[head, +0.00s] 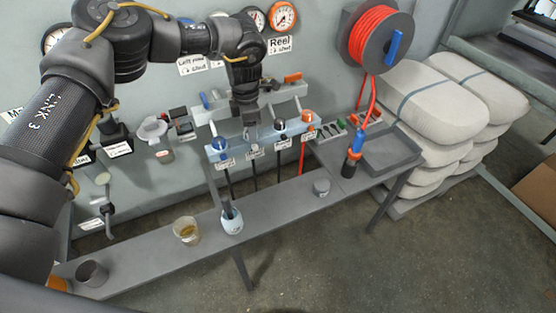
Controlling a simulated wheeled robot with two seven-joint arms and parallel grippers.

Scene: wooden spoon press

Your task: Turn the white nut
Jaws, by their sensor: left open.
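A light blue-grey rail (266,133) on the wall bench carries a row of coloured nuts with small labels under them. The white nut (251,138) is small and partly hidden by my left gripper. My left gripper (249,124) hangs down from above, open, with its fingertips close over the white nut's place on the rail. I cannot tell whether the fingers touch the nut. A blue nut (219,143) is to its left, a black one (280,127) and an orange one (307,117) to its right. My right gripper is out of view.
A red hose reel (374,40) hangs at the right. Stacked sacks (411,97) stand beyond the bench.

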